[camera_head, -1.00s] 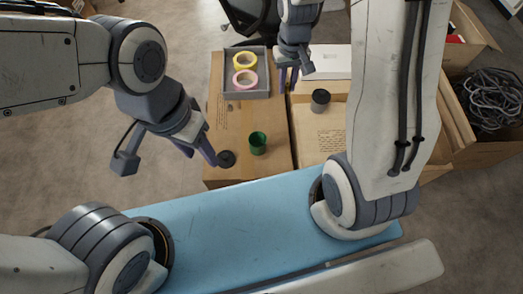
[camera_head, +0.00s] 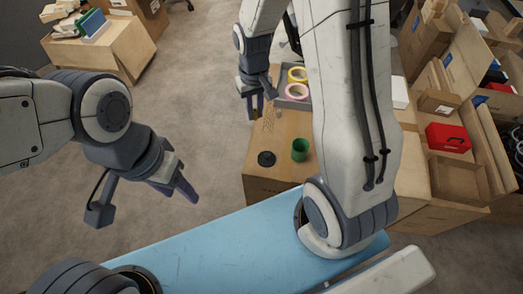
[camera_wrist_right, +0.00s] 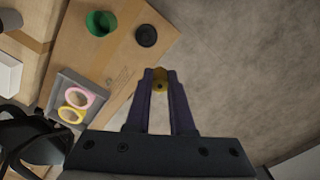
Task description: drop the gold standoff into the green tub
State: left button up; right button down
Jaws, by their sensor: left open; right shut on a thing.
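The green tub (camera_head: 300,150) stands open on top of a cardboard carton, and it also shows at the upper left of the right wrist view (camera_wrist_right: 100,23). My right gripper (camera_head: 258,108) is shut on the gold standoff (camera_wrist_right: 160,78), which sits between its fingertips. The gripper is in the air by the carton's left edge, beyond the tub and apart from it. In the head view the standoff is only a tiny dark-gold bit at the fingertips. My left gripper (camera_head: 190,189) is open and empty over the floor, left of the carton.
A black round disc (camera_head: 266,158) lies just left of the tub. A grey tray (camera_wrist_right: 84,88) holds a pink tape ring (camera_head: 297,91) and a yellow tape ring (camera_head: 298,74). My right arm hides part of the cartons. More cartons and a red box (camera_head: 448,137) are at right.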

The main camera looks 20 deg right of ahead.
aim_at(297, 156)
jog(key=u, duration=1.9)
jog(key=k, duration=0.4)
jog(key=z, duration=2.55)
jog(key=i, duration=0.5)
jog(key=z, duration=0.1)
